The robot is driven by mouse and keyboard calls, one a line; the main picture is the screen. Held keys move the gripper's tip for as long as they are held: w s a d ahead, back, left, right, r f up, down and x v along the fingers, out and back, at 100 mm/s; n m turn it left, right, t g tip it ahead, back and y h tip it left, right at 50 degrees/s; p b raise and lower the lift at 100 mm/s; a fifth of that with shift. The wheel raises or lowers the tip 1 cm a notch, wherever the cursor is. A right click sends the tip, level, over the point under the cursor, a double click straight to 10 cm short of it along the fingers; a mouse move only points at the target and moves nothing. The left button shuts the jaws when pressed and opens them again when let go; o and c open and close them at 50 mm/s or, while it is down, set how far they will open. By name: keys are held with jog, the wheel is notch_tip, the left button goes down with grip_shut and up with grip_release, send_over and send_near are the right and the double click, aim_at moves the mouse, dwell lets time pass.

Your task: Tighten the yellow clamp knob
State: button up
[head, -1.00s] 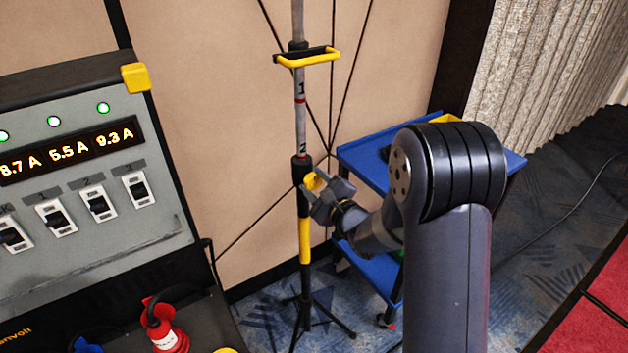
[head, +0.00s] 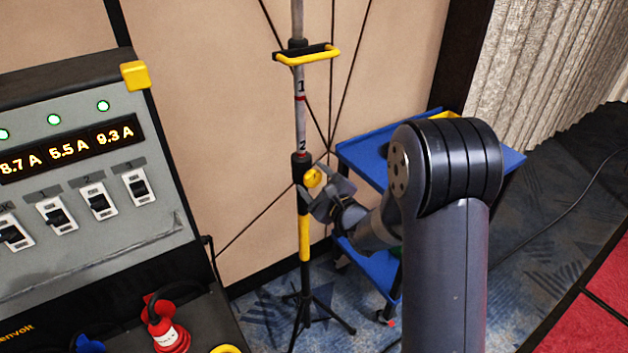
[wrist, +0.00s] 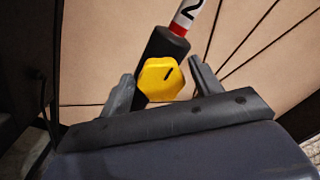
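The yellow clamp knob (head: 312,177) sits on the black collar (head: 301,168) of an upright stand pole. In the wrist view the knob (wrist: 161,80) faces me, with a short slanted dark mark on it. My gripper (head: 318,196) is just right of and below the knob in the head view. In the wrist view my gripper's (wrist: 160,85) two fingers are spread, one on each side of the knob, with small gaps between. I cannot tell how far the fingertips reach along the knob's depth.
A yellow handle (head: 308,57) is higher on the pole; tripod legs (head: 307,310) are below. A blue cart (head: 362,163) stands behind my arm. A power panel (head: 90,170) with switches and a red plug (head: 165,325) is at left. Thin dark cables cross the beige wall.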

jog(key=b+v, duration=0.1)
jog(key=v, duration=0.9)
jog(key=shift+s+d+b, duration=0.25)
jog(key=shift+s+b, duration=0.05)
jog(key=shift+b, duration=0.05)
jog(key=p+x, duration=0.1)
jog(key=x, duration=0.9)
jog(key=shift+w+a+p, duration=0.2)
jog(key=shift+p, duration=0.15)
jog(key=shift+w+a, duration=0.1)
jog(key=shift+w, duration=0.05)
